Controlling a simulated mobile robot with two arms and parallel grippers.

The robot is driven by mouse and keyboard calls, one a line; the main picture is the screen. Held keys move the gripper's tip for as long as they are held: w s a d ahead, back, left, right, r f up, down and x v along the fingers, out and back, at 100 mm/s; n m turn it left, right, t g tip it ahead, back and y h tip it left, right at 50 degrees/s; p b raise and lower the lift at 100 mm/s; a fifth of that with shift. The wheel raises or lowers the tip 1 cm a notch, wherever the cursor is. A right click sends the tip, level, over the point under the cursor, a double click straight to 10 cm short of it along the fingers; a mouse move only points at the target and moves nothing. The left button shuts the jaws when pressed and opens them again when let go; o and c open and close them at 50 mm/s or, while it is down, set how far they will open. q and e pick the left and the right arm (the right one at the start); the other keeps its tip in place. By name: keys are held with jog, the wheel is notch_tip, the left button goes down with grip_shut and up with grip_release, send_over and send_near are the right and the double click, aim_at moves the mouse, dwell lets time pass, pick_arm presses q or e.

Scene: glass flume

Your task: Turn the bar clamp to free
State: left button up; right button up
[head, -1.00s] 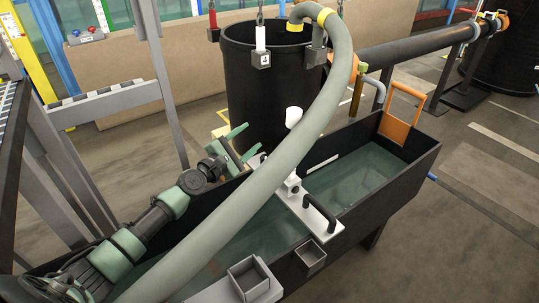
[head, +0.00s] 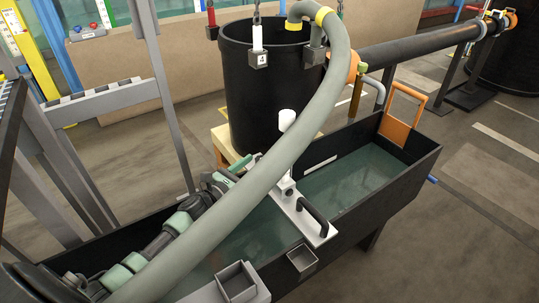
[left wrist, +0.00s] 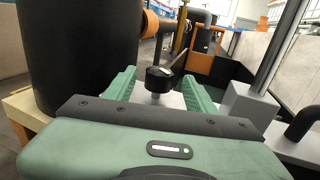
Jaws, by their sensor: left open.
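The bar clamp (left wrist: 160,77) is a black round knob with a lever, on a short stem above the pale bar. In the left wrist view its lever points up and to the right. My left gripper (left wrist: 158,88) is open, with one green finger on each side of the knob and a visible gap to each. In the head view my left gripper (head: 240,170) is partly behind the hose, which seems to hide the clamp. The white bar (head: 312,226) lies across the tank and carries a black handle (head: 313,212) and a white-topped post (head: 287,121). My right gripper is out of view.
The thick grey hose (head: 238,200) arches over the tank in front of my left arm. A black barrel (head: 265,95) stands behind the tank (head: 400,190). An orange frame (head: 402,120) rises at the tank's far end. A small square box (head: 237,283) sits at the near edge.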

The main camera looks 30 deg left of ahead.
aim_at(265, 157)
pick_arm(q)
jog(key=x, duration=0.5)
jog(key=shift+w+b, duration=0.2)
jog(key=shift+b, duration=0.2)
jog(key=shift+w+d, duration=0.1)
jog(key=shift+w, duration=0.35)
grip_shut()
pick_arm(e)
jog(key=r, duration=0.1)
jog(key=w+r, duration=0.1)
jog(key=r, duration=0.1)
